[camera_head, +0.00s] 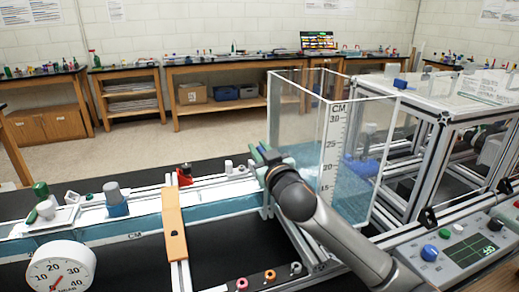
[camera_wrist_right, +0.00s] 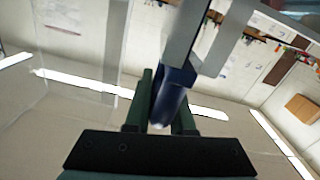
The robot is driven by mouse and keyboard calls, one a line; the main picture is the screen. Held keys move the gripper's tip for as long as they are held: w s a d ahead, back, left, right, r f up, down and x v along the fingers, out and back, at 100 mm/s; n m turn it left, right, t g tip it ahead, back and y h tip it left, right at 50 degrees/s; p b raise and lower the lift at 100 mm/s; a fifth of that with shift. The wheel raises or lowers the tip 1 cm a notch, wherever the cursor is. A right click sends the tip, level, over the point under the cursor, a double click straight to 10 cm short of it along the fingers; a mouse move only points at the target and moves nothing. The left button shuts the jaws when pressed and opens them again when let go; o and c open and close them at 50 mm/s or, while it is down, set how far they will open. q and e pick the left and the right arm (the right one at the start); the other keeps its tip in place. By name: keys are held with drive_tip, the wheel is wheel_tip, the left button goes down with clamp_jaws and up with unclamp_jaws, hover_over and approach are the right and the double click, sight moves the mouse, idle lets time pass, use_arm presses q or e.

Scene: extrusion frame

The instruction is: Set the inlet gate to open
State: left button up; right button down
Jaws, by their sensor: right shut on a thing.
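My right gripper (camera_head: 264,156) is at the left wall of the clear tank (camera_head: 335,150), where the channel meets it; my arm comes in from the lower right. In the right wrist view its green fingers (camera_wrist_right: 163,108) are closed around a dark blue handle (camera_wrist_right: 177,80) joined to a grey metal bar (camera_wrist_right: 183,35). The handle appears to belong to the inlet gate. My wrist hides most of the gate in the head view, so its position cannot be told. My left gripper is not in view.
A water channel (camera_head: 140,226) runs left from the tank, crossed by a wooden bar (camera_head: 174,226). A dial gauge (camera_head: 60,270) stands at front left. A control panel with a blue knob (camera_head: 429,253) is at the lower right. Metal framing (camera_head: 440,145) stands right of the tank.

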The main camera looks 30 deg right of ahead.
drive_tip(key=shift+d, duration=0.1)
wheel_tip(320, 180, up, 5)
drive_tip(key=p, duration=0.4)
drive_tip(key=shift+r, duration=0.15)
drive_tip(key=c, duration=0.8)
unclamp_jaws()
drive_tip(key=shift+c, duration=0.2)
drive_tip(key=shift+o, duration=0.2)
drive_tip(key=shift+f, duration=0.2)
drive_tip(key=shift+s, duration=0.1)
